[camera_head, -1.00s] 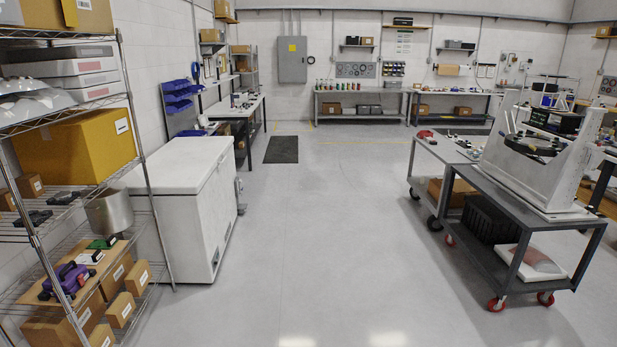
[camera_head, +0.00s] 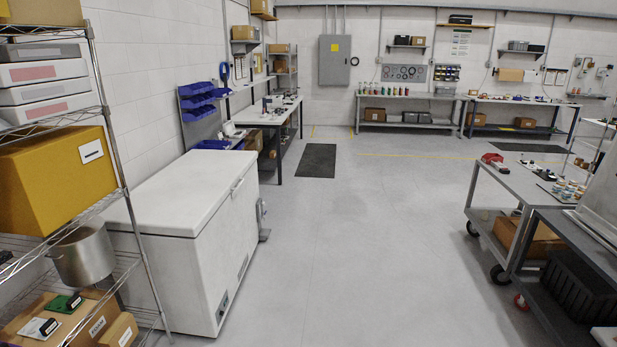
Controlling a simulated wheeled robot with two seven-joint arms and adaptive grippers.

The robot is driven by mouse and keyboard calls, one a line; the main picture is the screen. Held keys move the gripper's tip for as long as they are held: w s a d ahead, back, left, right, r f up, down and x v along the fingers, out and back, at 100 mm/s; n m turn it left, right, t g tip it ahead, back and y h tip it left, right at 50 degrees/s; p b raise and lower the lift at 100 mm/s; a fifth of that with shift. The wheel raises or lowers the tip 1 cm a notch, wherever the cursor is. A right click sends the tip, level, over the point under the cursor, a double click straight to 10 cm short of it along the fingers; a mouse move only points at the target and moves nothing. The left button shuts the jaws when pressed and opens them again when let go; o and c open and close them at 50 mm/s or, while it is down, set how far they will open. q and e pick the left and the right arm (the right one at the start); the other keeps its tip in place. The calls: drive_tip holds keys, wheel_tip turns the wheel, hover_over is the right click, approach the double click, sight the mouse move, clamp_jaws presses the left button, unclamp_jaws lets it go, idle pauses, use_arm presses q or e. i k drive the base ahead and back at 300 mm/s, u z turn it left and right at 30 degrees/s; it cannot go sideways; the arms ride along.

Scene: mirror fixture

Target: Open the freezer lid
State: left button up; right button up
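The white chest freezer (camera_head: 205,265) stands on the floor at the left, in front of the wall. Its flat white lid (camera_head: 185,195) is closed. A small handle (camera_head: 238,186) shows at the lid's front edge, on the side facing right. The near left corner of the freezer is partly hidden behind the wire shelf. Neither of my grippers is in view.
A wire shelf (camera_head: 112,130) with boxes and a metal pot (camera_head: 85,257) stands close at the left. Grey carts (camera_head: 530,190) stand at the right. The floor (camera_head: 365,260) between freezer and carts is clear. A workbench (camera_head: 270,115) stands beyond the freezer.

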sight(179, 199)
drive_tip(key=u, duration=0.3)
drive_tip(key=i, duration=2.05)
drive_tip(key=u, duration=0.95)
drive_tip(key=i, duration=2.25)
drive_tip(key=u, duration=0.45)
